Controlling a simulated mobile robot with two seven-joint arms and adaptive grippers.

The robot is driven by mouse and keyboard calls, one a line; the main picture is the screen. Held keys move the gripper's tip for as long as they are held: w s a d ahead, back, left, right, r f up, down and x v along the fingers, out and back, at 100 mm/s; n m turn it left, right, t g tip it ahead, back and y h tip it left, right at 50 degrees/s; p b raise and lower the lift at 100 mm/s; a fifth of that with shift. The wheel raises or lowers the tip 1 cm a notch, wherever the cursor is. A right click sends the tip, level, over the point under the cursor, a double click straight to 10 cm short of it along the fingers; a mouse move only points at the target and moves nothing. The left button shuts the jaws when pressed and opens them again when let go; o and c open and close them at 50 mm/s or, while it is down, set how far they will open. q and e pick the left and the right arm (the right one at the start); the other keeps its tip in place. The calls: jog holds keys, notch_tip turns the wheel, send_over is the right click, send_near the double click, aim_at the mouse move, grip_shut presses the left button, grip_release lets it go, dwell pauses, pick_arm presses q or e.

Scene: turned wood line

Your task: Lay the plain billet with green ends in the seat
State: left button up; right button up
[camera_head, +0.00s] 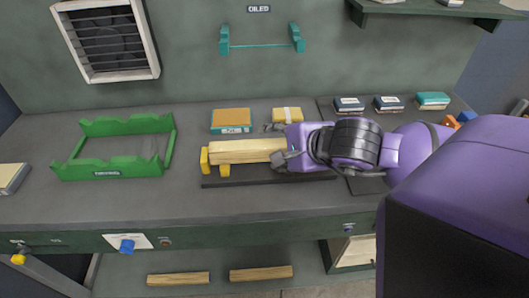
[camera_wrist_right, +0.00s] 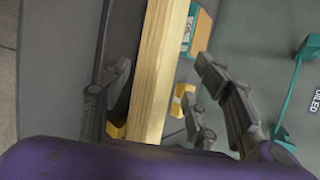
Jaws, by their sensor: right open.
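A pale wood billet (camera_head: 240,151) lies level on a yellow support (camera_head: 204,160) with a dark base strip (camera_head: 255,182). Its left end is at the yellow stop; its right end is hidden by my right gripper, and no green end shows. My right gripper (camera_head: 286,158) is at the billet's right part. In the right wrist view the open fingers (camera_wrist_right: 162,65) stand apart on either side of the billet (camera_wrist_right: 158,75). A green cradle (camera_head: 112,166) with notched walls stands empty at the left; its label is too small to read. My left gripper is out of view.
Behind the billet are an orange-topped teal box (camera_head: 231,120) and a yellow box (camera_head: 287,115). A teal rack (camera_head: 262,46) under an OILED sign is on the wall. Two wood billets (camera_head: 178,279) (camera_head: 261,273) lie below the bench. Bench between cradle and support is clear.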

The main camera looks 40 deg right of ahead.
aim_at(270, 149)
jog(key=shift+b+x, duration=0.55)
jog(key=shift+x, duration=0.7)
jog(key=x, duration=0.4)
jog(key=shift+a+f, duration=0.1)
jog(key=shift+a, duration=0.05)
jog(key=shift+s, duration=0.1)
jog(key=shift+c, duration=0.4)
jog(key=c, duration=1.1)
grip_shut()
